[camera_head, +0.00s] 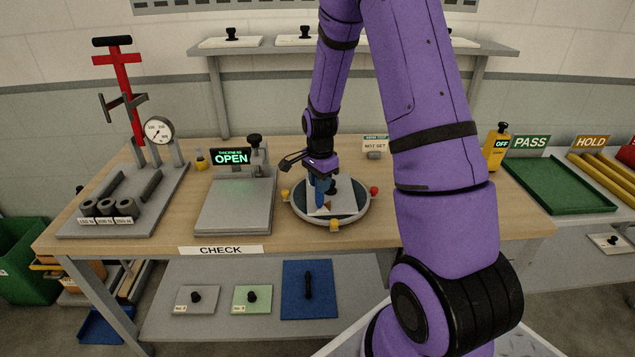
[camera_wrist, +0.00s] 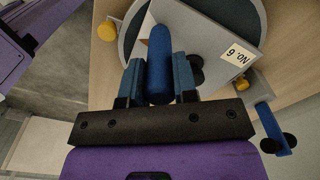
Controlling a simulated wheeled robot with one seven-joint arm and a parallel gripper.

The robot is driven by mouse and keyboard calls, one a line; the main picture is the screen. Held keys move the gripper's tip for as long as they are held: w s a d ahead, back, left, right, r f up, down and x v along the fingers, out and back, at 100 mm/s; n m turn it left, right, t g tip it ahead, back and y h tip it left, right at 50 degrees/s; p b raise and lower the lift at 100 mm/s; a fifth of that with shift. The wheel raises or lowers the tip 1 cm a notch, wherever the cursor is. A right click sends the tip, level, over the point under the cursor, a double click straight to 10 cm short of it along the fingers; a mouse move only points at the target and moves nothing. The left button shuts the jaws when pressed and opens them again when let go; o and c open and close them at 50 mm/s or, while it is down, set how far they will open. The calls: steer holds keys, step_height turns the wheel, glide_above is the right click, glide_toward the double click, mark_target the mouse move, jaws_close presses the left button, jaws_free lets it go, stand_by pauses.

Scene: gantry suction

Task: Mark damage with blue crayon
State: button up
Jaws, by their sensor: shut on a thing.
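My gripper (camera_head: 321,200) points down over the round dark turntable (camera_head: 356,214). It is shut on a blue crayon (camera_wrist: 158,62), which shows between its two blue fingers in the wrist view. A light grey plate (camera_head: 314,210) with a black knob lies on the turntable. The plate also shows in the wrist view (camera_wrist: 195,28), with a "No. 6" label. The crayon's tip is over the plate; I cannot tell whether it touches.
Yellow and red knobs (camera_head: 374,191) ring the turntable. A press plate (camera_head: 236,205) with an "OPEN" display stands left of it, and a gauge stand (camera_head: 159,131) farther left. A yellow "OFF" device (camera_head: 496,147) and green PASS tray (camera_head: 560,184) are at right.

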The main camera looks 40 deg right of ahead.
steer(key=shift+s+d, duration=0.5)
steer(key=shift+d, duration=0.2)
steer(key=shift+s+d, duration=0.45)
steer(key=shift+d, duration=0.2)
stand_by(0.3)
step_height(320, 180, up, 7)
stand_by(1.2)
stand_by(0.5)
